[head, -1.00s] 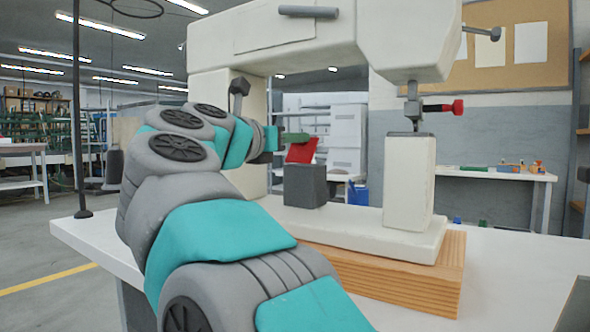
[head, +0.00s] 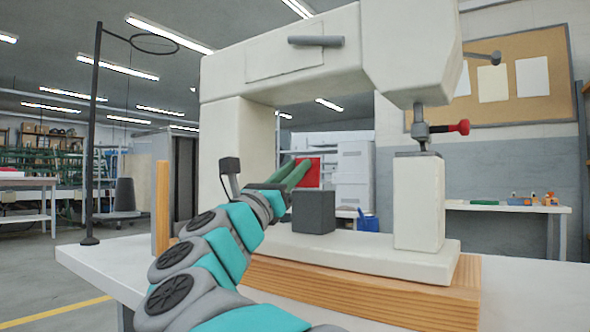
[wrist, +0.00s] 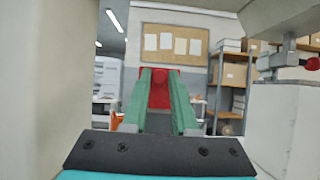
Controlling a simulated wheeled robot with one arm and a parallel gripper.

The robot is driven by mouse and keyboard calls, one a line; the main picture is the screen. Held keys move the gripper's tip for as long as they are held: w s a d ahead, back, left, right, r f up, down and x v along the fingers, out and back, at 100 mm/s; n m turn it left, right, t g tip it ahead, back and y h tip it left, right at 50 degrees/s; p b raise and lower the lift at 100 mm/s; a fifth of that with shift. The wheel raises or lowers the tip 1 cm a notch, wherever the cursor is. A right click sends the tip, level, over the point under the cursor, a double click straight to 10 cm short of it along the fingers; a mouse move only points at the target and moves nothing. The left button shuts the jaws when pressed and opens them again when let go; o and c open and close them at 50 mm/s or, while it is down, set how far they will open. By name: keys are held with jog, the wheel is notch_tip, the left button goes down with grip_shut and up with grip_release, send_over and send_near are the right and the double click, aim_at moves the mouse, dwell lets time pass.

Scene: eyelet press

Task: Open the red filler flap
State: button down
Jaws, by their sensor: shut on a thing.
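The red filler flap (head: 313,172) shows under the beam of the cream press, above and behind a dark grey block. My gripper (head: 300,168), with two long green fingers, reaches up to it from the lower left, its tips at the flap. In the wrist view the red flap (wrist: 160,88) stands between the ends of the green fingers (wrist: 160,76), which are shut on it. The fingers hide part of the flap in the head view. Its hinge cannot be made out.
The cream press (head: 236,128) stands on a wooden base (head: 370,292) on a white table (head: 105,268). The dark grey block (head: 314,211) is close under my fingers. The press's left column is close beside my wrist. A red-tipped lever (head: 455,127) sticks out at the right.

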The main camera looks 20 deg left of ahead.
dwell(0.4)
jog(key=c, duration=0.7)
grip_release()
jog(key=shift+s, duration=0.15)
jog(key=v, duration=0.7)
jog(key=shift+s+a+f, duration=0.15)
jog(key=shift+s+f, duration=0.05)
jog(key=shift+f, duration=0.05)
